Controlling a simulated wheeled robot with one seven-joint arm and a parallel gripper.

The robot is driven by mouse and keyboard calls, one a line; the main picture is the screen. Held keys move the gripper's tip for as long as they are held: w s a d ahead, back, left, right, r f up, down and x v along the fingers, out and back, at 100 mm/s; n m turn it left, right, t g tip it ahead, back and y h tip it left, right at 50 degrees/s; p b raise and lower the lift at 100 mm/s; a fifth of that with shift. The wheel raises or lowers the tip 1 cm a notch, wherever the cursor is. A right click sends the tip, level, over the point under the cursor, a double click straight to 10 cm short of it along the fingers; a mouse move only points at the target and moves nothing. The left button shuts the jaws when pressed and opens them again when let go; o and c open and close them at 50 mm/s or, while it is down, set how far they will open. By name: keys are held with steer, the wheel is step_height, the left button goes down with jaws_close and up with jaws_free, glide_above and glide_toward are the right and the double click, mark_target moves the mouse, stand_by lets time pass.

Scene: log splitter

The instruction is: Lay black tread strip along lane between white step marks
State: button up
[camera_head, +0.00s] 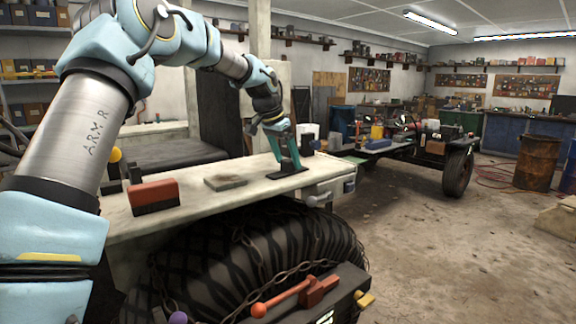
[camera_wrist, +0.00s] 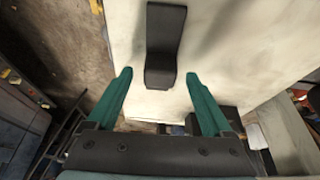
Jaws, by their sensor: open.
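My gripper (camera_head: 289,162) is low over the right end of the pale bench top (camera_head: 232,205), with its teal fingers pointing down. A flat black piece (camera_head: 283,174), which looks like the tread strip, lies on the bench at the fingertips. In the wrist view, the open fingers (camera_wrist: 159,74) stand apart. A dark, bent-looking black piece (camera_wrist: 164,38) lies ahead of them, its near end in line with the gap. I cannot tell whether the fingers touch it. I cannot make out white step marks or a lane on the pale surface.
A red block with a dark base (camera_head: 153,195) and a grey-green flat pad (camera_head: 226,183) lie on the bench, left of my gripper. A large chained tyre (camera_head: 265,245) and an orange-knobbed lever (camera_head: 282,297) are below the front edge. Open floor lies to the right.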

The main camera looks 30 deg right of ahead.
steer(key=shift+x, duration=0.85)
steer(key=shift+c, duration=0.2)
jaws_close()
